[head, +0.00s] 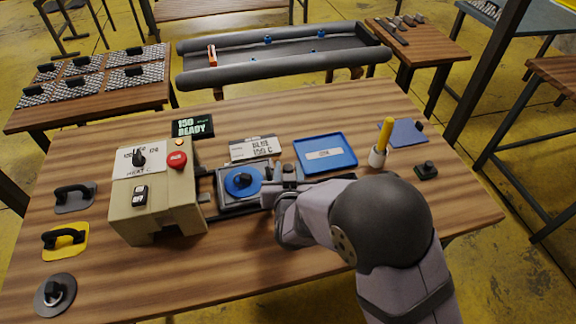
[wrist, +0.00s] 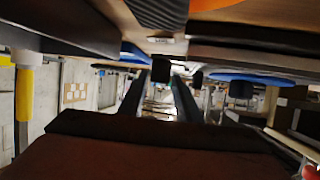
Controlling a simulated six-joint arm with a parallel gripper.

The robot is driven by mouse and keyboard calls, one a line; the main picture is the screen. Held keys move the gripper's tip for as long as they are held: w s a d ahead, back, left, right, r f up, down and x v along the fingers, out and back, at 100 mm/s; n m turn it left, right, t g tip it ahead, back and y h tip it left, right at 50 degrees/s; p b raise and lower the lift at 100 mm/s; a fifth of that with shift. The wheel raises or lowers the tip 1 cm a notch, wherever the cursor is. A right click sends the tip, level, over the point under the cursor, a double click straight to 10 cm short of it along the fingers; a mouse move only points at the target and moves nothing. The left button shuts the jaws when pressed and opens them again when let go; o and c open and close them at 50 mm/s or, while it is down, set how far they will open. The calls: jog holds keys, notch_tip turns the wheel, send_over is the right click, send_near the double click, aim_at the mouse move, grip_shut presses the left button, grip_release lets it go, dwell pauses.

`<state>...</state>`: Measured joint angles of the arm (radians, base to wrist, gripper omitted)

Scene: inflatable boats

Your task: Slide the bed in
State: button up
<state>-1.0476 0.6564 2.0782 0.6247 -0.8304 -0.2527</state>
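The bed (head: 226,203) is a flat grey plate on dark rails, drawn out to the right of the beige press (head: 150,212). A blue disc (head: 236,185) with a black knob (head: 243,180) lies on it. The blue disc also shows, upside down, at the right of the wrist view (wrist: 265,79). My gripper (head: 277,186) is low over the table at the bed's right end; my arm partly hides it. In the wrist view, two dark fingers (wrist: 160,95) stand apart with background showing between them. Whether they touch the bed is unclear.
A blue tray (head: 349,163), a cup with a yellow-handled tool (head: 378,157) and a black knob piece (head: 427,170) are on the right. Yellow (head: 68,246) and grey (head: 75,205) handled pads lie left of the press. A grey inflatable boat (head: 280,72) is behind.

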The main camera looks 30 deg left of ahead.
aim_at(244, 179)
jog(key=shift+x, duration=0.75)
jog(key=shift+c, duration=0.4)
grip_shut()
jog(key=s+a+p, duration=0.2)
jog(key=s+a, duration=0.6)
jog(key=shift+s+a+p, duration=0.1)
jog(key=shift+s+p, duration=0.05)
jog(key=shift+p, duration=0.2)
jog(key=shift+o, duration=0.4)
grip_release()
